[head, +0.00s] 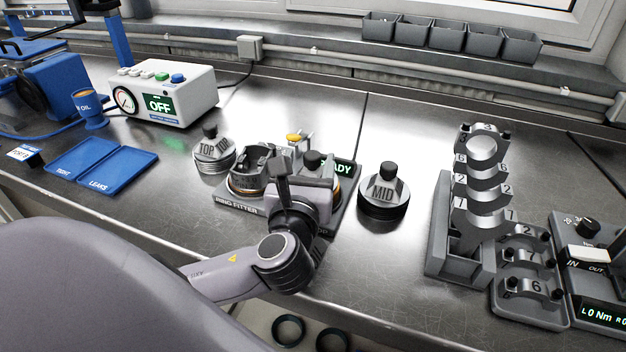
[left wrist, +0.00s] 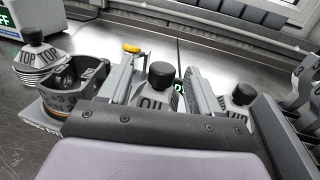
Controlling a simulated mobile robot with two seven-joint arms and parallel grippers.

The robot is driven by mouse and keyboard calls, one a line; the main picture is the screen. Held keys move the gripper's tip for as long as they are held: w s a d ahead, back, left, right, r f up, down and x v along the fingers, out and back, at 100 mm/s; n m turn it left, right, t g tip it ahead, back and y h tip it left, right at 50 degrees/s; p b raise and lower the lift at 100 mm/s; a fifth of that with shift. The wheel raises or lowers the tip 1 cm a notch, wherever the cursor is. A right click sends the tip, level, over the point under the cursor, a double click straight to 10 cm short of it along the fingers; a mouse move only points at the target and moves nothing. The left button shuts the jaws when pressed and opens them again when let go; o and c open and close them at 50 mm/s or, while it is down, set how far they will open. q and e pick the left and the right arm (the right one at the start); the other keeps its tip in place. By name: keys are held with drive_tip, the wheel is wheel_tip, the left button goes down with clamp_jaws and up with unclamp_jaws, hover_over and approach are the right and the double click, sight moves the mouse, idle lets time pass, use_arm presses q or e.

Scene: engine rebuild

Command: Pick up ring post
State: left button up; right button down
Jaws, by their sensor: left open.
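Three ring posts with black knobs stand on the bench. The TOP post (head: 214,152) is left of the ring fitter (head: 236,206), and the MID post (head: 384,197) is right of it. A third post, its label reading like OIL, shows in the left wrist view (left wrist: 157,98) between my fingers. In the head view only its knob (head: 312,159) shows clearly; my gripper hides the rest. My left gripper (left wrist: 165,82) is open, one finger on each side of this post. I cannot tell whether they touch it. My right gripper is not in view.
A grey cup-like part (head: 250,170) sits on the fitter, left of my gripper. A yellow-tipped lever (head: 294,138) stands behind. A rack of bearing caps (head: 440,240) is at right. Blue trays (head: 100,160) and an OFF control box (head: 165,95) are at left. Bench around MID is clear.

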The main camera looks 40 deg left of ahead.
use_arm(q)
drive_tip(key=x, duration=0.4)
drive_tip(key=shift+w+a+r, duration=0.1)
drive_tip(key=shift+w+r, duration=0.1)
drive_tip(key=shift+w, duration=0.2)
clamp_jaws()
drive_tip(key=shift+r, duration=0.1)
